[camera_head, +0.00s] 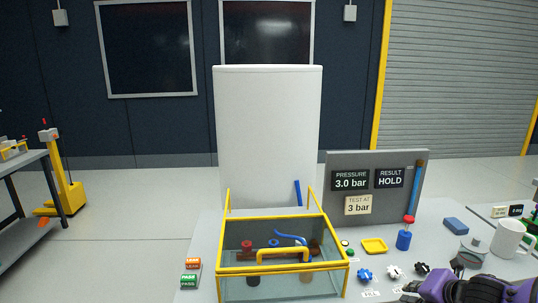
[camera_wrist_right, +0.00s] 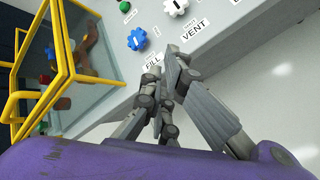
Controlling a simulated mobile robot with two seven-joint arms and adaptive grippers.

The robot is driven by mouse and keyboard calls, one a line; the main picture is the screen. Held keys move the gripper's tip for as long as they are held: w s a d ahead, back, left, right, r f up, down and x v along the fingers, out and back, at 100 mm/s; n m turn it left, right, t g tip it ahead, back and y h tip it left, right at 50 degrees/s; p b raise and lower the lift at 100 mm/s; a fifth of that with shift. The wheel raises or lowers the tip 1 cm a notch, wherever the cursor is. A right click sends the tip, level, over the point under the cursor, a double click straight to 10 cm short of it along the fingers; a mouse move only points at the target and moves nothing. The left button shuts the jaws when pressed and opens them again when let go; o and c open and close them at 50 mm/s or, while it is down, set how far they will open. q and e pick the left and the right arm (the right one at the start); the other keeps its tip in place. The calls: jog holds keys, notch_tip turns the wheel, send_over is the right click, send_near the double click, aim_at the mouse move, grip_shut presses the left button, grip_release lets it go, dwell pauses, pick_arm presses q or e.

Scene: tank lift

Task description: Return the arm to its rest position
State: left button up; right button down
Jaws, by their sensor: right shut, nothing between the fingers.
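My right arm, with purple covers, shows at the bottom right of the head view; its gripper (camera_head: 412,290) is low by the table's front edge. In the right wrist view the right gripper (camera_wrist_right: 172,62) is shut and empty, its fingertips close to the FILL label (camera_wrist_right: 152,59). The blue knob (camera_wrist_right: 137,39) lies just beyond and to the left of the fingertips, apart from them. My left gripper is in neither view.
A water tank (camera_head: 333,264) with a yellow frame stands left of the gripper. Several knobs, a yellow tray (camera_head: 374,246), a blue cylinder (camera_head: 403,240) and a white mug (camera_head: 508,238) are on the table. A grey panel (camera_head: 339,217) reads 3.0 bar and HOLD.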

jog(key=w+a+f+m+y, duration=0.2)
jog(key=a+m, duration=0.2)
jog(key=a, duration=0.7)
jog(key=s+a+f+m+t+y, duration=0.1)
jog(key=s+a+f+m, duration=0.3)
jog(key=s+a, duration=0.2)
jog(key=s+a+f+m+y, duration=0.1)
jog(key=s+a+f+m, duration=0.3)
jog(key=s+a, duration=0.15)
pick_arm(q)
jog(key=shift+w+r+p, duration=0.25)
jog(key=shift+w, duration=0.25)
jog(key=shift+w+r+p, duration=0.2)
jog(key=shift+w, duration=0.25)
pick_arm(e)
jog(key=s+d+f+m+h, duration=0.1)
jog(key=s+f+m, duration=0.3)
jog(key=s, duration=0.5)
jog(key=s+d+f+m+g+h, duration=0.1)
jog(key=s+f+m, duration=0.3)
jog(key=s, duration=0.6)
jog(key=s+d+f+m+h, duration=0.1)
jog(key=s+f+m+h, duration=0.2)
jog(key=s+m, duration=0.3)
jog(key=s+f, duration=0.1)
jog(key=s, duration=0.2)
jog(key=shift+s+f+g, duration=0.15)
jog(key=shift+s+g, duration=0.1)
jog(key=shift+g, duration=0.05)
